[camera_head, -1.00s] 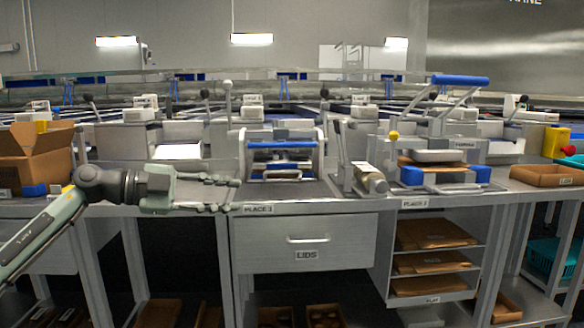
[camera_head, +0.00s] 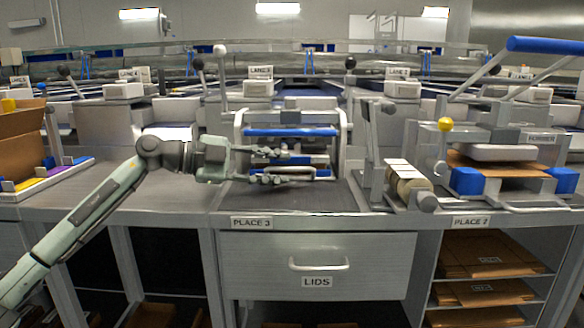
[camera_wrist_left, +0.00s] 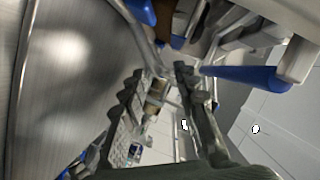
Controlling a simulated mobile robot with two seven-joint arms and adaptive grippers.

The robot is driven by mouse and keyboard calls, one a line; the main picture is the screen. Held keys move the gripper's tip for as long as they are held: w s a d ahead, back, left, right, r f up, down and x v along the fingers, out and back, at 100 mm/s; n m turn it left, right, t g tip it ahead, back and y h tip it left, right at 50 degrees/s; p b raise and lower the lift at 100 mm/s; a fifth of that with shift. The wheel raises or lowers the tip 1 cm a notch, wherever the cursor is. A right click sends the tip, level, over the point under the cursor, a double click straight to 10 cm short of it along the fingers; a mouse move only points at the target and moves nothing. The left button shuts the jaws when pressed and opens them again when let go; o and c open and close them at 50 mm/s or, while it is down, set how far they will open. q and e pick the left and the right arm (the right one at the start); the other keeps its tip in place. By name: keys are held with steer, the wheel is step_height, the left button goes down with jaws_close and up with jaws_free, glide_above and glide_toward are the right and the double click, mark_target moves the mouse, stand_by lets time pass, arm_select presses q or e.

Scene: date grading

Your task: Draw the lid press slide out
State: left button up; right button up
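The lid press (camera_head: 343,140), a pale frame with a blue crossbar, stands on the bench behind the PLACE 3 label. Low in its opening is a slide-like part with blue pieces (camera_head: 322,172), partly hidden behind my fingers. My left gripper (camera_head: 300,166) reaches in from the left, in front of the press opening. Its two fingers are apart with nothing clearly between them; I cannot tell whether they touch the slide. In the left wrist view the fingers (camera_wrist_left: 160,85) are also spread, with blue and white machine parts near them. My right gripper is not in view.
A grey lever unit with a roller (camera_head: 408,185) stands right of the press. A former with blue blocks (camera_head: 470,181) is further right. The LIDS drawer (camera_head: 318,265) below is shut. The bench top (camera_head: 160,195) left of the press is clear. A carton (camera_head: 20,140) stands far left.

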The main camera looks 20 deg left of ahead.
mark_target(285, 168)
arm_select(q)
steer(key=shift+x, duration=1.8)
steer(key=shift+w, duration=0.1)
jaws_close()
